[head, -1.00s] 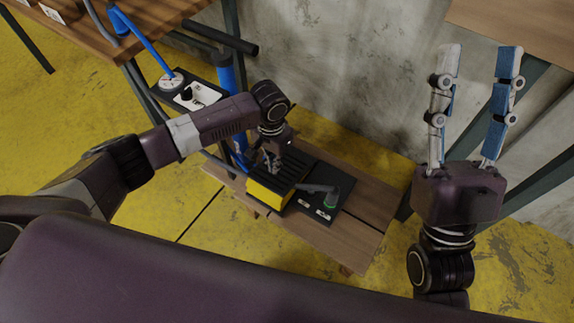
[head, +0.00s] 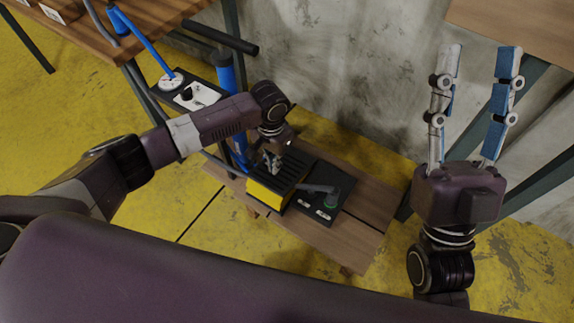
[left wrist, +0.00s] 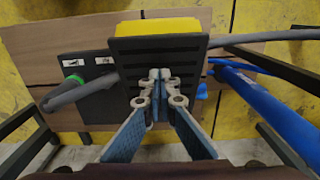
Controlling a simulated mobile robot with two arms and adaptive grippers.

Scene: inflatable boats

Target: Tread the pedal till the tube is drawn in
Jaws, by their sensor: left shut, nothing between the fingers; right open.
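The foot pedal has a black ribbed top (head: 291,168) and a yellow body (head: 266,196). A grey tube (left wrist: 262,37) runs right from beside the pedal in the wrist view. My right gripper (head: 482,65) is open and empty, pointing up, far right of the pedal.
A blue upright pump (head: 226,75) and a panel with a gauge (head: 171,80) stand behind left. The low bench (head: 365,205) has bare wood at right. A concrete wall lies behind.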

